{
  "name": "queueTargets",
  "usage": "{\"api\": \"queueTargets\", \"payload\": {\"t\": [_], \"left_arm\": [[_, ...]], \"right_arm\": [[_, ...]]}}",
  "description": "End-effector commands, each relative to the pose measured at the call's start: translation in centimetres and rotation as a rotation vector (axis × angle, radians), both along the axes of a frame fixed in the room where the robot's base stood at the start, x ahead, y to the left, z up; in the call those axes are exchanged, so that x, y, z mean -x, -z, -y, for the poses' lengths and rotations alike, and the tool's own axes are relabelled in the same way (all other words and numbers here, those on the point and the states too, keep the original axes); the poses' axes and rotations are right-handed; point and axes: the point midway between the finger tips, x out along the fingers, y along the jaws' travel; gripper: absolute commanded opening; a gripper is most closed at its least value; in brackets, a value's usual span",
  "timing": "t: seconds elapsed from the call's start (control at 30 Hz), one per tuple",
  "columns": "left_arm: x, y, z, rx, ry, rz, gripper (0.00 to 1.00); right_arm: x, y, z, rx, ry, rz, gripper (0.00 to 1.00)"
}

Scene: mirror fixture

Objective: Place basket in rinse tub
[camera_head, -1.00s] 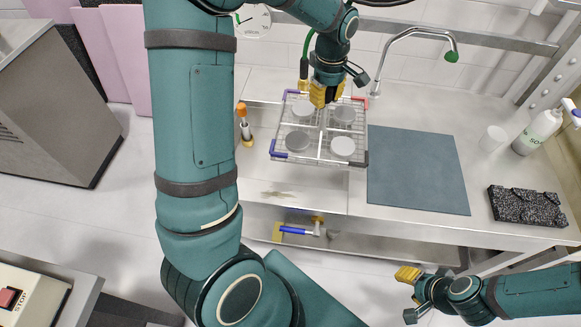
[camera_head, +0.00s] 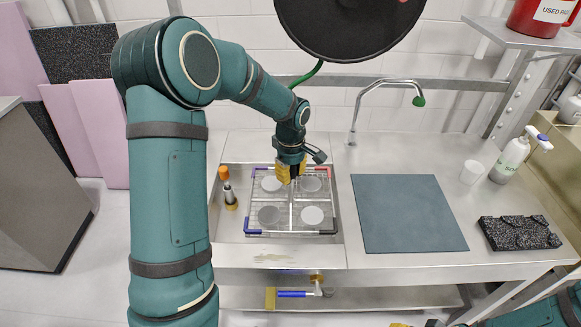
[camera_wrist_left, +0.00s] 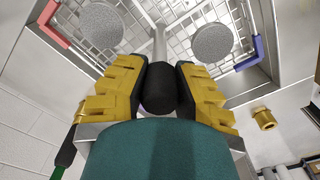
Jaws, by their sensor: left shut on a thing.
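The wire basket (camera_head: 291,232) holds several pale round discs and has red, blue and black corner pieces. In the head view it lies within the outline of the steel rinse tub (camera_head: 228,236); I cannot tell whether it touches the bottom. My left gripper (camera_head: 291,172) is over the basket's far side. In the left wrist view its yellow fingers (camera_wrist_left: 160,85) are shut around the dark grip of the basket's central handle (camera_wrist_left: 160,45). Of my right gripper (camera_head: 400,325), only a yellow tip shows at the bottom edge.
An orange-topped standpipe (camera_head: 228,190) stands in the tub left of the basket. A blue-grey mat (camera_head: 408,215) lies right of the tub. A blue-handled valve (camera_head: 293,294) sits below.

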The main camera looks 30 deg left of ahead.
Motion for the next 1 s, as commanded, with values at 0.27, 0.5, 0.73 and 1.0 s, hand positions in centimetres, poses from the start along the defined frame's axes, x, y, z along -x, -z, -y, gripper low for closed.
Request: {"api": "queueTargets", "payload": {"t": [0.27, 0.5, 0.73, 1.0], "left_arm": [[-0.1, 5.2, 0.0, 0.000, 0.001, 0.001, 0.00], [-0.1, 6.6, 0.0, 0.000, 0.000, 0.003, 0.00], [0.0, 8.8, 0.0, 0.000, 0.000, 0.001, 0.00], [-0.1, 10.4, 0.0, 0.000, 0.000, 0.004, 0.00]], "right_arm": [[-0.2, 1.2, 0.0, 0.001, 0.001, 0.006, 0.47], [-0.3, 1.5, 0.0, 0.001, 0.002, 0.008, 0.47], [-0.4, 2.0, 0.0, 0.001, 0.003, 0.010, 0.47], [-0.5, 2.3, 0.1, 0.002, 0.002, 0.012, 0.47]]}}
